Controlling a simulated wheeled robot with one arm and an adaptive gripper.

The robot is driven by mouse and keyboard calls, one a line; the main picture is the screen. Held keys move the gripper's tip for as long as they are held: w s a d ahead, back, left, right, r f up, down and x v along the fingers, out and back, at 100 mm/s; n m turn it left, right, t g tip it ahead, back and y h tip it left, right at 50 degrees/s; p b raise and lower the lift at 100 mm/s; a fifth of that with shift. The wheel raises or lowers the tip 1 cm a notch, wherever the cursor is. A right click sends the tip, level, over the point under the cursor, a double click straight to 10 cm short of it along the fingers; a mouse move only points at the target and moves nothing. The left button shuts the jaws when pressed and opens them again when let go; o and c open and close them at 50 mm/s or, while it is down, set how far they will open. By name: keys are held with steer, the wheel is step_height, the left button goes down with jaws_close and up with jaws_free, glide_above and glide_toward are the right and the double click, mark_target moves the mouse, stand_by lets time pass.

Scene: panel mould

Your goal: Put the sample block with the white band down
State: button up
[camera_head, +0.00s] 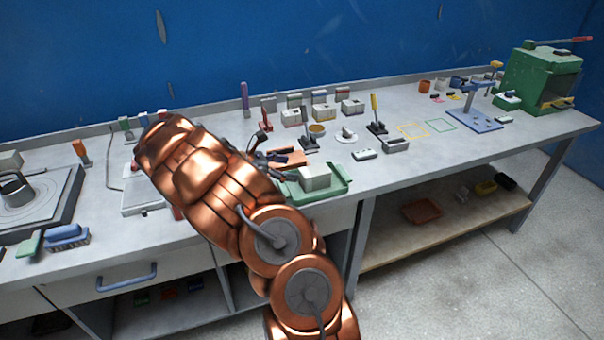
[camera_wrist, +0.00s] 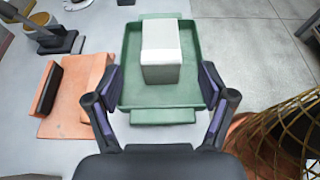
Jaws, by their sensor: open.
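A pale block (camera_wrist: 161,52), whitish above and greyer on its near face, stands in a shallow green tray (camera_wrist: 130,88). A distinct white band on it is hard to make out. In the head view the block (camera_head: 314,178) also sits in the green tray (camera_head: 338,190) near the bench's front edge. My gripper (camera_wrist: 162,85) is open, its fingers apart on either side of the tray's near part. In the wrist view the block shows beyond and between the fingertips, not gripped. In the head view my gripper (camera_head: 266,160) is partly hidden by my arm.
An orange holder (camera_wrist: 75,95) with a dark pad lies left of the tray. Several similar blocks (camera_head: 322,112) stand in rows at the back of the bench (camera_head: 420,160). Yellow (camera_head: 413,130) and green (camera_head: 441,124) outlines mark clear bench to the right. A green press (camera_head: 540,75) stands far right.

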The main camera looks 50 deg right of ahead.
steer(key=shift+v, duration=1.35)
steer(key=shift+s+a+r, duration=0.15)
steer(key=shift+s+r, duration=0.05)
steer(key=shift+r, duration=0.05)
steer(key=s+a+r+m+t+y, duration=0.1)
steer(key=s+a+r+m+y, duration=0.4)
steer(key=s+a, duration=0.5)
steer(key=s+a+m+t+y, duration=0.1)
steer(key=s+a+m+y, duration=0.1)
steer(key=s+a, duration=0.3)
steer(key=s+a+f+m+t+y, duration=0.1)
steer(key=s+a, duration=0.4)
steer(key=a, duration=0.9)
steer(key=s+a+m+t+y, duration=0.2)
steer(key=s+a, duration=0.3)
steer(key=a, duration=0.5)
steer(key=shift+f+m+t+y, duration=0.2)
steer(key=shift+m+t+y, duration=0.1)
steer(key=shift+m+y, duration=0.4)
steer(key=shift+s+d, duration=0.1)
steer(key=shift+s, duration=0.05)
